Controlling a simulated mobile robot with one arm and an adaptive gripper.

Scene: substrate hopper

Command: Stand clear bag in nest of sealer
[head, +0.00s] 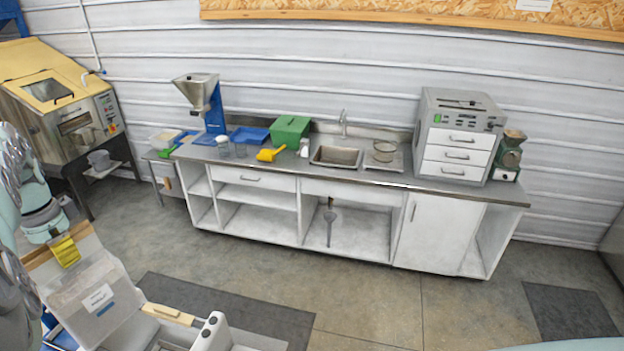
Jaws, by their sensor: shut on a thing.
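The clear bag (92,298) is at the lower left, a see-through boxy shape with a white and blue label and a tan band along its top. My gripper (65,250), at the end of my arm at the left edge, is shut on the bag's top edge, with a yellow patch showing there. The bag looks slightly tilted. The sealer (212,332), white with a cream bar and dark knobs, is just right of the bag at the bottom edge. The bag covers part of that area, so I cannot see the nest or tell whether the bag touches it.
A long counter (340,183) stands along the wall, with a hopper (203,98), a green box (290,133), a yellow scoop (270,154), a sink (336,156) and a drawer unit (458,135). A yellow-topped machine (62,100) stands at left. The middle floor is clear.

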